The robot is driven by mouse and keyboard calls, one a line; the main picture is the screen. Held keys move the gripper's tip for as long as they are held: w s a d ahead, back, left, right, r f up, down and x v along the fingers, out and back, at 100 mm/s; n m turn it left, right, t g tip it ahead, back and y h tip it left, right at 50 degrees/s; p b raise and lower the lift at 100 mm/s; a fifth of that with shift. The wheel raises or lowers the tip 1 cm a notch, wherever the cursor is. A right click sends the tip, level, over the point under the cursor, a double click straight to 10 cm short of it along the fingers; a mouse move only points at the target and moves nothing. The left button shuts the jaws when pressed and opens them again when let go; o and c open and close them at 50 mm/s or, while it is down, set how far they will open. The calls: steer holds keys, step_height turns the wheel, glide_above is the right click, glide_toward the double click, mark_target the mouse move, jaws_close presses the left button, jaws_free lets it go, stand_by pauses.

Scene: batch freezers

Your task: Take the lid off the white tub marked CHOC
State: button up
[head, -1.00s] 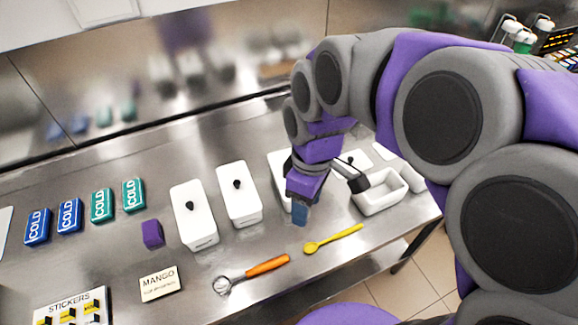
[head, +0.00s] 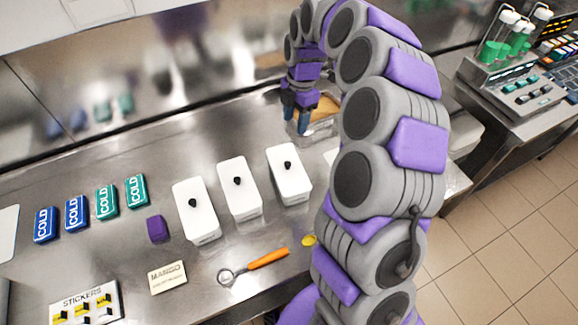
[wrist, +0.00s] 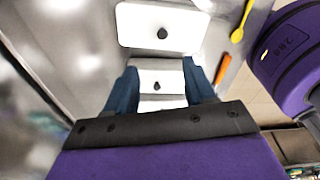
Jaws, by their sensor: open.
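Three white tubs with white lids and black knobs stand in a row: a left one (head: 196,212), a middle one (head: 239,190) and a right one (head: 289,175). Their front markings are too small to read, so I cannot tell which is CHOC. My gripper (head: 297,118) is open and empty at the back of the counter, behind and right of the right tub and apart from it. In the wrist view, my fingers (wrist: 162,92) are spread, with lidded white tubs beyond and between them; the farthest visible lid (wrist: 162,27) shows whole.
A clear container with tan contents (head: 322,108) is beside my gripper. A whisk with an orange handle (head: 262,259), a MANGO card (head: 167,277), a purple block (head: 157,229) and COLD packs (head: 137,190) lie on the counter. My arm hides the counter's right part.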

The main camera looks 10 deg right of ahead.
steer(key=b, duration=0.2)
glide_above(288, 163)
step_height(288, 163, down, 10)
steer(key=shift+w+d+f, duration=0.4)
steer(key=shift+d+f, duration=0.1)
steer(key=shift+s+a+f+b, duration=0.15)
steer(key=shift+f+b, duration=0.1)
steer(key=shift+f, duration=0.65)
steer(key=shift+s+a+f+b, duration=0.1)
steer(key=shift+a+f+b, duration=0.15)
steer(key=shift+f, duration=0.65)
steer(key=shift+s+a+f+b, duration=0.1)
steer(key=shift+f+b, duration=0.2)
steer(key=shift+f, duration=0.6)
steer(key=shift+r, duration=0.1)
jaws_close()
